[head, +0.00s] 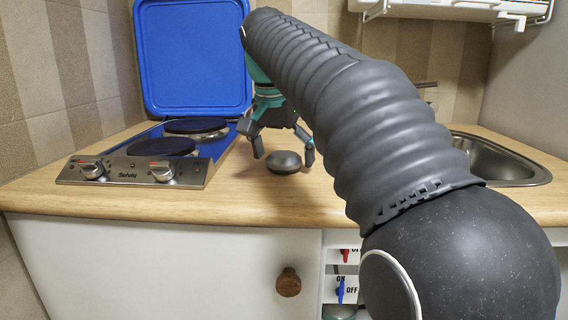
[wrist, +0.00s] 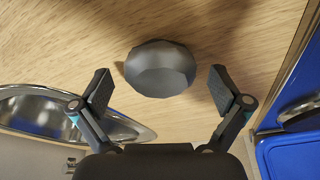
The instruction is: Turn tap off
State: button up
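Two small valve levers show in an open compartment under the counter in the head view: a red lever (head: 345,256) above and a blue lever (head: 341,291) below. The blue lever stands upright, with an ON label above it and an OFF label to its right. The red lever is partly hidden by my arm. My gripper (head: 283,152) is over the counter, well above and left of the levers. It is open, with its fingers (wrist: 160,90) on either side of a dark grey round object (wrist: 161,69) and gaps showing between.
The round object (head: 285,163) rests on the wooden counter (head: 235,195). The hob (head: 150,155) with its raised blue lid (head: 194,60) is at left, the sink (head: 495,160) at right. A cupboard knob (head: 288,282) sticks out left of the levers. My arm hides the middle.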

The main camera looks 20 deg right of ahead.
jog(key=c, duration=0.9)
jog(key=shift+r, duration=0.15)
